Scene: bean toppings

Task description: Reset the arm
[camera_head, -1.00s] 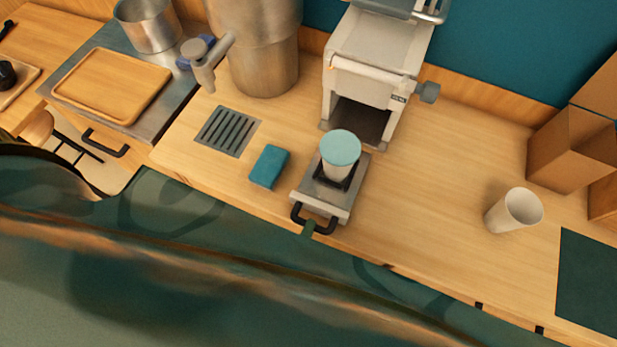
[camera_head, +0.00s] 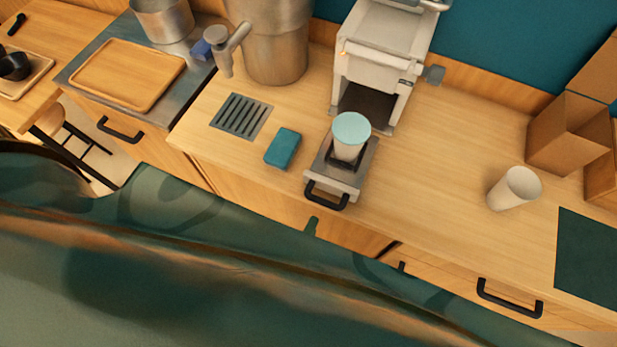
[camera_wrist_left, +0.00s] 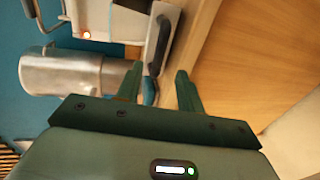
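In the left wrist view, my left gripper (camera_wrist_left: 158,72) is open, with its two dark green fingers apart and nothing held between them. The wood counter and a machine with a black handle show beyond the fingers. In the head view, a large green part of my own body fills the foreground, and a small green tip sticks up in front of the counter edge; I cannot tell exactly which part it is. My right gripper is not in view.
A teal sponge (camera_head: 283,148), a metal pot (camera_head: 274,45), a white cup (camera_head: 514,189) and cardboard boxes (camera_head: 568,135) stand on the counter. The counter between tray and white cup is clear.

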